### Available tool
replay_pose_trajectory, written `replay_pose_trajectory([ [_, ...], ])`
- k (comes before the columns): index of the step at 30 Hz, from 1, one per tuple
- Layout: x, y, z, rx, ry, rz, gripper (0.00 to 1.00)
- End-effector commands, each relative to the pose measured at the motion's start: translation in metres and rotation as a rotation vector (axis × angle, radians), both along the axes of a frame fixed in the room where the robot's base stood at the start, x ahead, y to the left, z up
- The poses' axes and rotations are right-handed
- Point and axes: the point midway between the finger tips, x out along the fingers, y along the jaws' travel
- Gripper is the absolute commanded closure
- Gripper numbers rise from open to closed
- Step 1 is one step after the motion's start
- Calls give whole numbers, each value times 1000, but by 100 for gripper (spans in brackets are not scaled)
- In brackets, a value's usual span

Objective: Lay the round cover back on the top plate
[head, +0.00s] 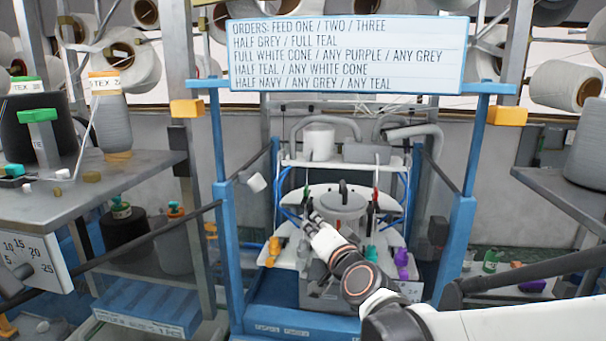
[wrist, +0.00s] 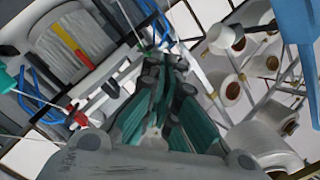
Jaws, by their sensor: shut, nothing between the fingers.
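A grey round cover (head: 345,207) with a black upright handle shows at the middle of the white top plate (head: 300,200) in the head view. I cannot tell whether it lies flat in its place. My gripper (head: 314,218) is in front of the plate, just left of and below the cover, pointing up and left. In the wrist view my gripper (wrist: 163,62) has its teal-lined fingers together with nothing between them. A grey ribbed drum shape (wrist: 72,40) shows at upper left there; I cannot tell whether it is the cover.
Blue posts (head: 462,240) flank the machine, and an order sign (head: 345,55) hangs above it. Orange (head: 274,248), teal (head: 371,253) and purple (head: 402,262) pieces stand at the plate's front. A grey table (head: 150,170) is at left.

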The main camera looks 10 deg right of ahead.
Motion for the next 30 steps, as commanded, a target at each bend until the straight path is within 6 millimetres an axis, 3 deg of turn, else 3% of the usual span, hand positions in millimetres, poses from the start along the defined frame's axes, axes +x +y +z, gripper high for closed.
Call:
replay_pose_trajectory([
  [1, 5, -11, 14, 103, -32, -52, 100],
  [4, 10, -40, 24, 305, -81, -170, 100],
  [9, 9, -85, 18, 567, -110, -349, 100],
  [12, 6, -101, 11, 655, -111, -416, 100],
  [20, 17, -113, 3, 708, -108, -458, 100],
  [30, 72, -130, 4, 707, -109, -457, 100],
])
